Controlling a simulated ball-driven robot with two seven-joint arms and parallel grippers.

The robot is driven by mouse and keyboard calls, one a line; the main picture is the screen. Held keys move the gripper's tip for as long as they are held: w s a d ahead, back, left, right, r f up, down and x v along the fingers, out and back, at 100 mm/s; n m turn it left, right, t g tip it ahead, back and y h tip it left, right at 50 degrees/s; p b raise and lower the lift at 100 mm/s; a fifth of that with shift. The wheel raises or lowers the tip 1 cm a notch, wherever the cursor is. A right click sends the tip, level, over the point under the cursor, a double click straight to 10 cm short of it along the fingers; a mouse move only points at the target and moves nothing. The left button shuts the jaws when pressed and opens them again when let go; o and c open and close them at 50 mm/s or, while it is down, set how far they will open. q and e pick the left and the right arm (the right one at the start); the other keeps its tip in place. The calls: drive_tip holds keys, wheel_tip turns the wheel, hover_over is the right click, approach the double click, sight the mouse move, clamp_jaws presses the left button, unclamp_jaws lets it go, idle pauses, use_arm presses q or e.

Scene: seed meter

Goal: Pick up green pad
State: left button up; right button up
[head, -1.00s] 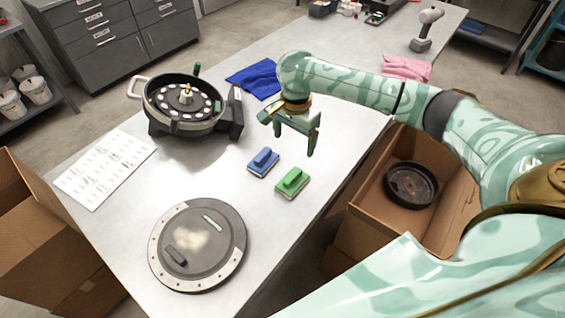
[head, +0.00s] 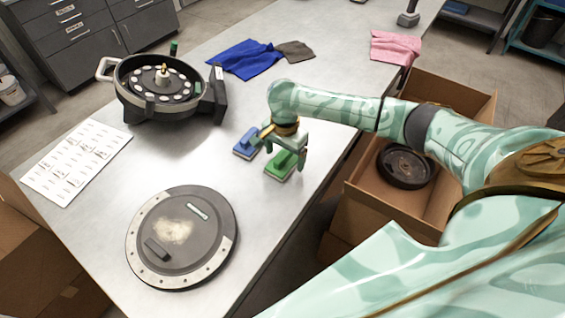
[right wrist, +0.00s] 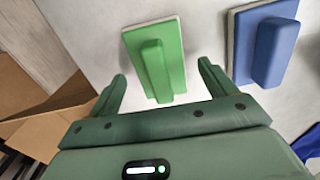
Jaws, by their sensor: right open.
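The green pad (head: 280,165) lies on the table, with a raised green grip along its top. My right gripper (head: 283,162) is open just above it, pointing down and partly covering it in the head view. In the right wrist view the green pad (right wrist: 156,62) shows ahead and between the two open fingers (right wrist: 162,85); I see no contact with its grip. The blue pad (head: 247,143) lies beside it, just left in the head view; it also shows in the right wrist view (right wrist: 268,45). My left gripper is not in view.
A round grey cover plate (head: 182,238) lies at the front of the table (head: 90,215). The seed meter housing (head: 165,90), a printed sheet (head: 75,160) and a blue cloth (head: 245,58) lie beyond. A cardboard box (head: 435,215) with a black disc stands right of the table.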

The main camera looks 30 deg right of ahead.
sight(283, 173)
drive_tip(key=shift+f, duration=0.5)
drive_tip(key=shift+r, duration=0.15)
drive_tip(key=c, duration=1.1)
drive_tip(key=shift+r, duration=0.1)
drive_tip(key=shift+r+p, duration=0.3)
wheel_tip(283, 173, up, 3)
drive_tip(key=shift+w+f+p, duration=0.1)
drive_tip(key=shift+f+p, duration=0.05)
drive_tip(key=shift+p, duration=0.8)
drive_tip(key=s+a+r+p, duration=0.2)
drive_tip(key=s+r, duration=0.1)
drive_tip(key=s+a+r+p, duration=0.3)
drive_tip(key=s, duration=0.1)
drive_tip(key=s+a+r+p, duration=0.3)
drive_tip(key=s, duration=0.1)
drive_tip(key=shift+s+a+r, duration=0.15)
drive_tip(key=shift+s+r, duration=0.1)
drive_tip(key=shift+r, duration=0.05)
